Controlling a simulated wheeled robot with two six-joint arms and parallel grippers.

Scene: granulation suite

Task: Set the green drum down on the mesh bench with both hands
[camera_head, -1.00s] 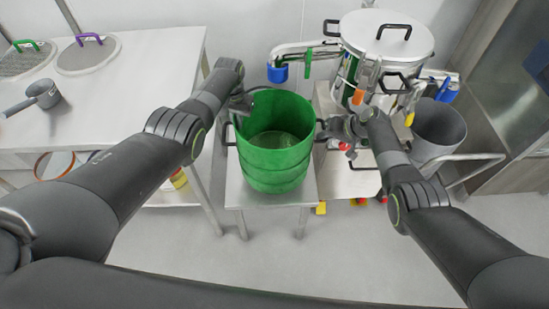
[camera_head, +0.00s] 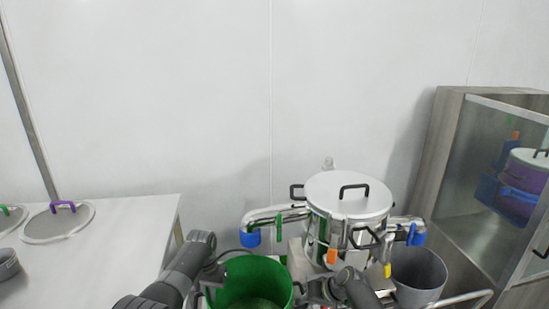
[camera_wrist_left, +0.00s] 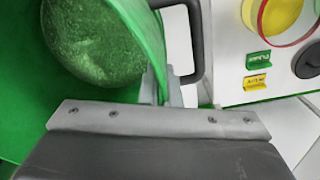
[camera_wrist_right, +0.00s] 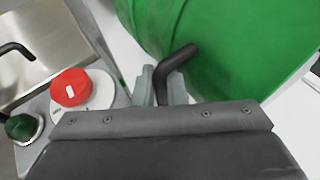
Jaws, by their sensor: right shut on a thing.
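The green drum (camera_head: 252,278) is open-topped and sits at the bottom edge of the head view, cut off, with both arms beside it. Its inside shows in the left wrist view (camera_wrist_left: 95,45). My left gripper (camera_wrist_left: 160,90) is at the drum's side beside a dark handle (camera_wrist_left: 197,45), its fingers by the green wall; whether they are closed on it is unclear. My right gripper (camera_wrist_right: 165,85) is shut on the drum's other dark handle (camera_wrist_right: 178,62). The bench under the drum is out of the head view now, so the drum's contact with it is hidden.
A white table (camera_head: 120,235) with mesh-topped lids (camera_head: 58,222) is at left. A steel vessel (camera_head: 348,195) with a lid stands behind the drum at right, by a grey bucket (camera_head: 418,275). A glass-fronted cabinet (camera_head: 490,170) is far right. A red knob (camera_wrist_right: 70,88) is near my right gripper.

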